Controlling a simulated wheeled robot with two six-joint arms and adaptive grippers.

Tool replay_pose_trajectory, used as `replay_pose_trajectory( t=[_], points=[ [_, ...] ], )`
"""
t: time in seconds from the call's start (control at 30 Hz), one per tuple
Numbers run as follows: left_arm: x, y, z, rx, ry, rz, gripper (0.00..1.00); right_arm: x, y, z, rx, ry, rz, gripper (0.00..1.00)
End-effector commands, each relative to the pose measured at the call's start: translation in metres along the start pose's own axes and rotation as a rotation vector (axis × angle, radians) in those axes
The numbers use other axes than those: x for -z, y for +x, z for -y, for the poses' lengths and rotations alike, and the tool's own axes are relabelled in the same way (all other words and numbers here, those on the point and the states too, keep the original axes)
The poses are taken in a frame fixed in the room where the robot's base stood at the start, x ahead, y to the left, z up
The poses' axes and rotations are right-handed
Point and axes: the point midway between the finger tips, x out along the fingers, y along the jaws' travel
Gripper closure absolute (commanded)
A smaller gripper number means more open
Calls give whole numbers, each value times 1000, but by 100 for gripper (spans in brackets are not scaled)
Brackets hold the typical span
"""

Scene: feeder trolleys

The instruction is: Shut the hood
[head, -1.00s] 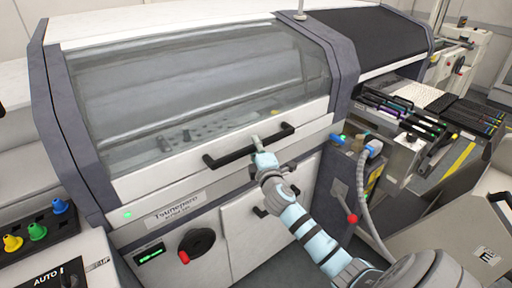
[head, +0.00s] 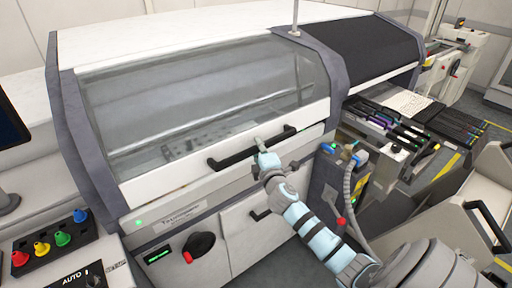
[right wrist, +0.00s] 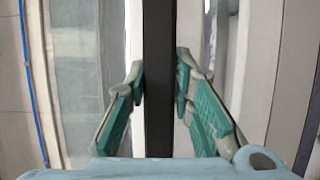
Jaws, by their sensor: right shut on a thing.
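The hood (head: 210,85) is a curved, see-through cover with a white lower rim on the front of the machine. Its lower rim lies close to the white front panel; I cannot tell whether it is fully seated. A black bar handle (head: 232,158) runs along the rim. My right gripper (head: 263,150) is at the handle, near its middle. In the right wrist view, the handle (right wrist: 159,70) stands as a dark bar between the teal finger pads of the right gripper (right wrist: 160,88), which is shut on it. My left gripper is out of view.
Below the hood are a dark knob (head: 198,246) and a green display (head: 158,254). Coloured buttons (head: 64,238) stand at lower left. A grey hose (head: 350,190) hangs beside my right arm.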

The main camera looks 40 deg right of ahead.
Motion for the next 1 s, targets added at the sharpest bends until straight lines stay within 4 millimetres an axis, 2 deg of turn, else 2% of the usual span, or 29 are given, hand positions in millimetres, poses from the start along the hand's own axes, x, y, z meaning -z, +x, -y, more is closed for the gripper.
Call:
replay_pose_trajectory(
  t=[0.23, 0.27, 0.4, 0.77, 0.87, 1.0],
  points=[
    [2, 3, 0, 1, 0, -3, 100, 4, 1, 8, 12, -8, -1, 100],
    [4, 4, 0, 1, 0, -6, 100, 5, 2, 8, 12, -8, -2, 77],
    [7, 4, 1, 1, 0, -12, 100, 7, 2, 8, 11, -7, -6, 58],
    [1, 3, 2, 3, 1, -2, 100, 7, 0, 8, 11, -6, -7, 58],
    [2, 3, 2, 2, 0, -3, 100, 7, -13, 8, 11, -6, -7, 58],
    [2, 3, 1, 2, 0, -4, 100, 6, -49, 8, 13, -6, -7, 58]
  ],
)
